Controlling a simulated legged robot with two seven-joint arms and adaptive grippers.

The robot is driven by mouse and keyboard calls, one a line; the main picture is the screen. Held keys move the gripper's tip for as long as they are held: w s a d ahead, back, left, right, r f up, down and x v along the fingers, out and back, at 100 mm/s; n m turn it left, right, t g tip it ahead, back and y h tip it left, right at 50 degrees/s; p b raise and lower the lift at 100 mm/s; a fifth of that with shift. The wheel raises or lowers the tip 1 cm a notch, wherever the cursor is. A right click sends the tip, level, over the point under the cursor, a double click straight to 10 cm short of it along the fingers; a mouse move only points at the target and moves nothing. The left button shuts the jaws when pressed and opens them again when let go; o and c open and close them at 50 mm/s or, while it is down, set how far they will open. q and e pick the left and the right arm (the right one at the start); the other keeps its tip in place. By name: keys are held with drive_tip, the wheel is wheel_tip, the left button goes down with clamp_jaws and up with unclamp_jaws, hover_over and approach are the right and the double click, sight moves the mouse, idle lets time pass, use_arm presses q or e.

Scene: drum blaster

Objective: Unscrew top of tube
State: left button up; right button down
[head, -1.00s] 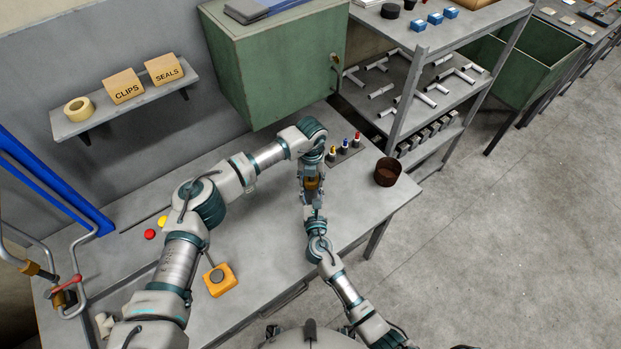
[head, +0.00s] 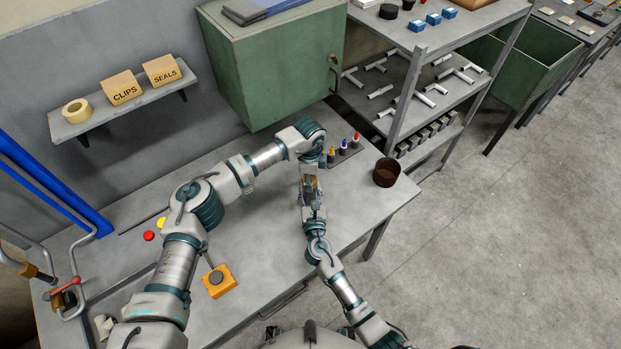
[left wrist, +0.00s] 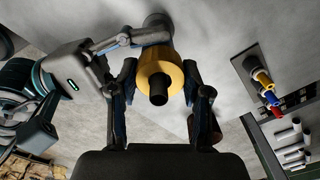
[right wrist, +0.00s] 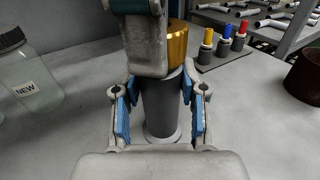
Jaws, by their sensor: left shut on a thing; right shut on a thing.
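The tube has a dark grey body (right wrist: 162,108) with a wide foot on the table and a gold top (right wrist: 177,42). It stands upright. My left gripper (left wrist: 160,92) comes from above, its fingers shut on either side of the gold top, which has a dark stub in its middle. My right gripper (right wrist: 160,112) is shut on the grey body from the side, its blue pads against it. In the head view the gold top (head: 310,187) is small and partly hidden by my left gripper (head: 309,183).
Small yellow, blue and red-topped pieces (head: 343,147) stand on a plate behind the tube. A brown cup (head: 386,173) is to the right. A jar marked NEW (right wrist: 28,72) shows in the right wrist view. An orange block (head: 219,281) and red and yellow buttons lie left.

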use_arm(q)
drive_tip(key=shift+r, duration=0.15)
idle(0.3)
drive_tip(key=shift+s+r, duration=0.1)
drive_tip(key=shift+r, duration=0.85)
drive_tip(key=shift+r, duration=2.05)
use_arm(e)
drive_tip(key=c, duration=0.6)
unclamp_jaws()
use_arm(q)
drive_tip(key=shift+d, duration=0.1)
use_arm(e)
drive_tip(key=shift+o, duration=0.2)
drive_tip(key=s, duration=0.4)
drive_tip(key=s+d, duration=0.1)
drive_tip(key=s, duration=0.6)
drive_tip(key=shift+s+d+f, duration=0.1)
drive_tip(key=shift+s+d, duration=0.15)
drive_tip(key=shift+s, duration=0.1)
